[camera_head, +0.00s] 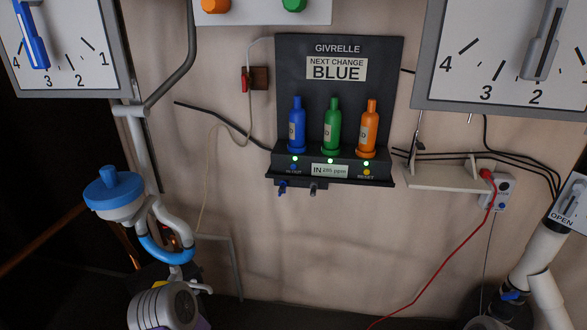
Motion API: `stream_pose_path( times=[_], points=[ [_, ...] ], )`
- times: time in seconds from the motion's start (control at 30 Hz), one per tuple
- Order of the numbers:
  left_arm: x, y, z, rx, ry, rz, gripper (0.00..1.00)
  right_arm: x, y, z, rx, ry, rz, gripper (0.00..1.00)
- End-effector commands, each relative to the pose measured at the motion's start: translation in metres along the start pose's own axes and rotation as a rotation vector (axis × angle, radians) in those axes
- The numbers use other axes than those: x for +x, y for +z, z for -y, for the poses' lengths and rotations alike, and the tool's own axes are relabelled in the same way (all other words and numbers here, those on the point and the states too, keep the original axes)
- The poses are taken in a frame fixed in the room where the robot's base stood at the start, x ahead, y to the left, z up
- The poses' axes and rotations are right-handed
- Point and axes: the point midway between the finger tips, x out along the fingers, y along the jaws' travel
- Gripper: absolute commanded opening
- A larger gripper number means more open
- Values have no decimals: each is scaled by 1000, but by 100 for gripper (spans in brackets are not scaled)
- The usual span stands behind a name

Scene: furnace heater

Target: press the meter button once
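A dark GIVRELLE wall unit (338,100) hangs in the middle of the camera_head view. Its ledge carries a small meter display (329,170) that appears to read "IN 285 ppm". A small blue button (294,167) sits above the "IN OUT" label, left of the display. A small yellow-orange button (366,172) sits above the "RESET" label, right of it. Whether either is pressed is too small to tell. I cannot make out either gripper in this view, and nothing touches the unit.
Blue (297,125), green (332,127) and orange (368,128) bottles stand on the unit's ledge. Two large dials (62,80) (480,70) flank it above. White piping (150,210) is at left, a small shelf (448,178) at right. The wall below the unit is clear.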

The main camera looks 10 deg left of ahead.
Motion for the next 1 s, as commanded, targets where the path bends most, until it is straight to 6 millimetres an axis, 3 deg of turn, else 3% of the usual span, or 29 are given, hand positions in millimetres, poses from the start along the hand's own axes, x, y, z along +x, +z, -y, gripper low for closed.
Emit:
stream_pose_path(
  times=[0.03,0.5,1.0],
  points=[
    [0,0,0,0,0,0,69,0,0,0,0,0,0,47],
    [0,0,0,0,0,0,0,0,0,0,0,0,0,47],
    [0,0,0,0,0,0,0,0,0,0,0,0,0,47]
  ],
)
